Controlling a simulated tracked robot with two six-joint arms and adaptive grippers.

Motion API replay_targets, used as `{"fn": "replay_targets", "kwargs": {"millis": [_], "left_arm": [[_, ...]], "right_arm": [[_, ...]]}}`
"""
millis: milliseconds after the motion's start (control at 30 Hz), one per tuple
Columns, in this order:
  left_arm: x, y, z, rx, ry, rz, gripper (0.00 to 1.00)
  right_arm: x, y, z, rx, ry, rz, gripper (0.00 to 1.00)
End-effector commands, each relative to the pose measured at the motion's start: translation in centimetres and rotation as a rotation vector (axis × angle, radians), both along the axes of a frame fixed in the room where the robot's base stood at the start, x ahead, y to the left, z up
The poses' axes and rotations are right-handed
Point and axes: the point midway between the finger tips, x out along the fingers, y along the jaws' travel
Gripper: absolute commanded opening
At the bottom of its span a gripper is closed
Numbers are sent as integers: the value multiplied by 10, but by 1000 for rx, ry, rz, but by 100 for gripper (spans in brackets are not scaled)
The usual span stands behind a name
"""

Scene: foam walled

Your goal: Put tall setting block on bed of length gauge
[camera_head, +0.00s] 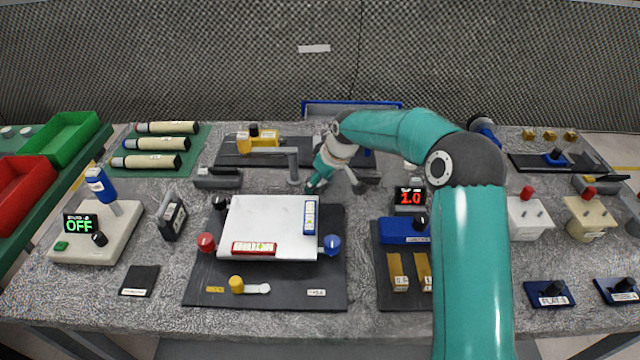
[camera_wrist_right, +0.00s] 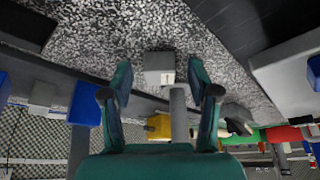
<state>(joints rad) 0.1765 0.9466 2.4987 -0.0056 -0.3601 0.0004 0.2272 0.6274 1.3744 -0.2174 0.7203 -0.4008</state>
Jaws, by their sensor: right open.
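What looks like the length gauge is a blue unit (camera_head: 403,230) with a red "1.0" readout (camera_head: 410,198) behind it, on a dark mat at right of centre. Two brass blocks (camera_head: 398,272) (camera_head: 423,270), seemingly the setting blocks, are on this mat in front of the blue unit. My right arm covers part of the right block, and I cannot tell which is taller. My right gripper (camera_head: 336,186) is open behind the white plate, away from these blocks. In the right wrist view its fingers (camera_wrist_right: 161,85) are apart, with a grey block (camera_wrist_right: 158,66) beyond them. My left gripper is not in view.
A white plate (camera_head: 268,215) with red and blue levels stands on a dark mat at centre. A grey post (camera_head: 293,168) is close left of my right gripper and also shows in the wrist view (camera_wrist_right: 179,115). The front edge is mostly clear.

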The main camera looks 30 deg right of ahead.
Motion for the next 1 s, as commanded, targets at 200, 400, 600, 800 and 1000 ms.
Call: {"fn": "replay_targets", "kwargs": {"millis": [200,400,600,800,1000], "left_arm": [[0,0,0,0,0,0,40],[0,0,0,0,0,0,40],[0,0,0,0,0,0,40],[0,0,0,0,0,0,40],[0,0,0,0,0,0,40]], "right_arm": [[0,0,0,-1,-1,0,59],[0,0,0,0,-1,0,25],[0,0,0,0,-1,0,0],[1,0,1,0,-2,0,0],[1,0,5,0,-3,0,0]]}}
